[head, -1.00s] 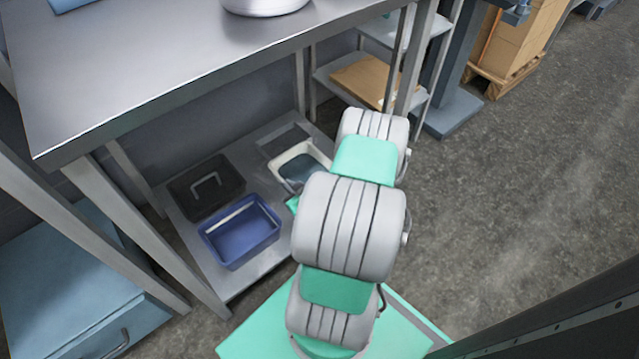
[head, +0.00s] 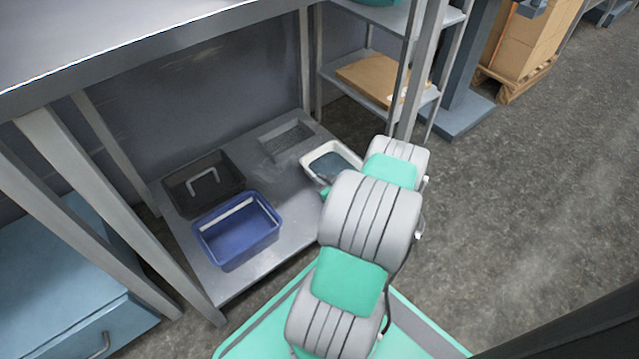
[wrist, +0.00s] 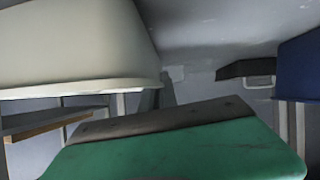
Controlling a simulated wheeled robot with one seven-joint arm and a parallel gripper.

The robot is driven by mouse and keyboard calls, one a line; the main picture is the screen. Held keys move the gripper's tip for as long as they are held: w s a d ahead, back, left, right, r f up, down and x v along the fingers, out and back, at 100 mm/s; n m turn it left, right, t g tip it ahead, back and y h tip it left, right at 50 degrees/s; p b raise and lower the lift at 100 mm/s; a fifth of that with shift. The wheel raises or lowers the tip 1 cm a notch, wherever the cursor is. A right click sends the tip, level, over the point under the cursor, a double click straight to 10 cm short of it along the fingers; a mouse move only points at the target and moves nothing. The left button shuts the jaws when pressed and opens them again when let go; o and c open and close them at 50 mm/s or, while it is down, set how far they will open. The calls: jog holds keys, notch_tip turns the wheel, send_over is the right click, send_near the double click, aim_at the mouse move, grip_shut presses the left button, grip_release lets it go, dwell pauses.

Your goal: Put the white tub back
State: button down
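The white tub (head: 309,168) shows in the head view at the right end of the low shelf (head: 262,262), under the table. Its inside looks dark blue-grey. My arm covers its near right part, so I cannot tell whether it rests on the shelf or hangs just above it. My gripper (head: 325,191) is mostly hidden behind the arm; a green bit of it shows at the tub's near left side. In the wrist view, which looks upside down, the white tub (wrist: 75,45) fills the upper left, close to the green and dark gripper body. The fingertips and any grasp are hidden.
A blue tub (head: 237,250) and a black tub (head: 190,205) with a pale handle stand left on the shelf. A grey, shallow rectangular piece (head: 286,139) lies at the back. Bare shelf lies between. Table legs and a rack (head: 433,97) flank the space.

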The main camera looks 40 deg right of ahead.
jog(key=c, duration=2.1)
grip_release()
jog(key=o, duration=0.5)
jog(key=shift+c, duration=0.2)
